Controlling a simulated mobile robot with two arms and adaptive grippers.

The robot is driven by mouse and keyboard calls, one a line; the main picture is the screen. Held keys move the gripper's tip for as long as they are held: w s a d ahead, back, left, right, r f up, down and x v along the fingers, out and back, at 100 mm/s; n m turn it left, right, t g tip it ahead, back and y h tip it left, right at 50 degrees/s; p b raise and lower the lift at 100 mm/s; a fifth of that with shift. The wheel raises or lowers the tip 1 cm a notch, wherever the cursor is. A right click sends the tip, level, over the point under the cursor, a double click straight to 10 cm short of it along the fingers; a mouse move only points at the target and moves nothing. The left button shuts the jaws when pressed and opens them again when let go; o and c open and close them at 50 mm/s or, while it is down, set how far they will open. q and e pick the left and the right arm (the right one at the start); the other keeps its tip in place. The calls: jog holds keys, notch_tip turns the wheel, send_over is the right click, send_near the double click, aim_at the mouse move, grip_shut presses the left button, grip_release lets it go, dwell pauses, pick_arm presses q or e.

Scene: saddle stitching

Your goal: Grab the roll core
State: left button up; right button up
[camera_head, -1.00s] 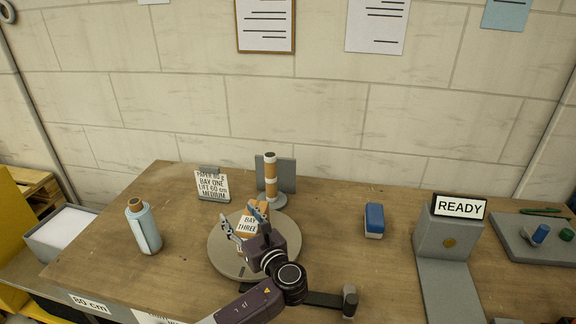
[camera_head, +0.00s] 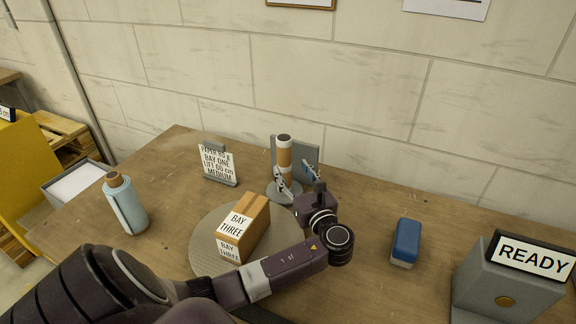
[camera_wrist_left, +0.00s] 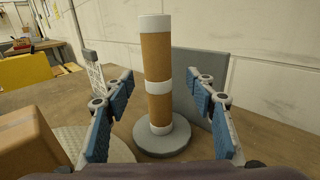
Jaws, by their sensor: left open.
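The roll core (camera_head: 284,155) is a brown cardboard tube with white bands, upright on a round grey base (camera_head: 272,189) in front of a grey back plate (camera_head: 306,156). In the left wrist view the roll core (camera_wrist_left: 157,75) stands in the middle, on its base (camera_wrist_left: 162,141). My left gripper (camera_head: 294,178) is open in front of the core. In the left wrist view its blue-padded fingers (camera_wrist_left: 160,108) show on either side of the core, with visible gaps. The core's lower part is partly hidden by the gripper in the head view. My right gripper is not in view.
A cardboard box marked BAY THREE (camera_head: 256,215) sits on a round turntable (camera_head: 203,236) beside my left arm. A blue block (camera_head: 405,242) and a READY stand (camera_head: 500,288) are at right.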

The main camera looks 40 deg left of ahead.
aim_at(287, 164)
pick_arm(q)
jog(key=x, duration=0.3)
jog(key=p+x, duration=0.1)
jog(key=x, duration=0.2)
jog(key=shift+s+a+f, duration=0.15)
jog(key=shift+f, duration=0.1)
jog(key=shift+c, duration=0.5)
jog(key=c, duration=1.2)
jog(key=shift+o, duration=0.2)
jog(key=shift+r, duration=0.1)
